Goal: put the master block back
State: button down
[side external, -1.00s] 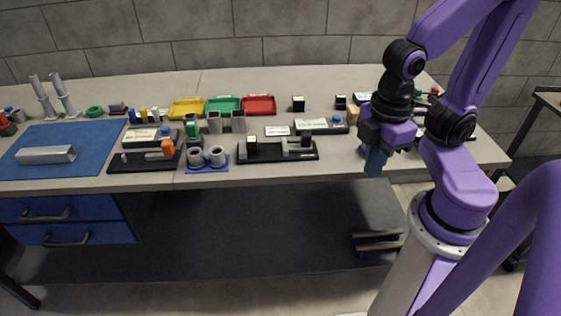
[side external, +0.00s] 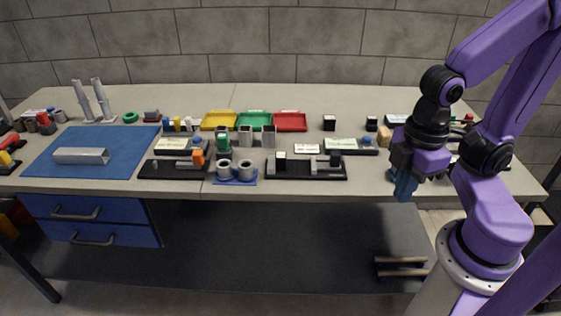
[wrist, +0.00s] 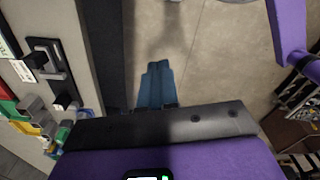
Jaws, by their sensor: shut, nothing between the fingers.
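My gripper (side external: 404,186) has blue fingers, shut together and empty. It hangs in front of the bench's front edge at the right. In the wrist view its fingers (wrist: 155,84) point over bare floor, touching nothing. A small dark block with a white top (side external: 280,158) is at the left part of a black fixture (side external: 306,174), well left of my gripper. Two similar blocks stand farther back, one at the middle (side external: 329,122) and one to its right (side external: 371,123). I cannot tell which is the master block.
The bench (side external: 375,180) holds a blue mat (side external: 95,145) with a metal channel, yellow (side external: 218,120), green (side external: 254,121) and red (side external: 291,121) trays, and a blue holder (side external: 235,180) with grey rings. Items behind my gripper are partly hidden.

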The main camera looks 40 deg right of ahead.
jog(key=c, duration=0.7)
grip_release()
jog(key=w+a+r, duration=0.2)
jog(key=w+a, duration=0.2)
jog(key=w, duration=0.4)
jog(key=r+m+g+h, duration=0.1)
jog(key=m, duration=0.3)
send_over(281, 155)
jog(key=a, duration=0.1)
jog(key=f, duration=1.1)
jog(key=shift+s+d+f, duration=0.1)
jog(key=shift+d+f, duration=0.2)
jog(key=shift+d, duration=0.1)
jog(key=shift+d+f, duration=0.15)
jog(key=shift+f, duration=2.6)
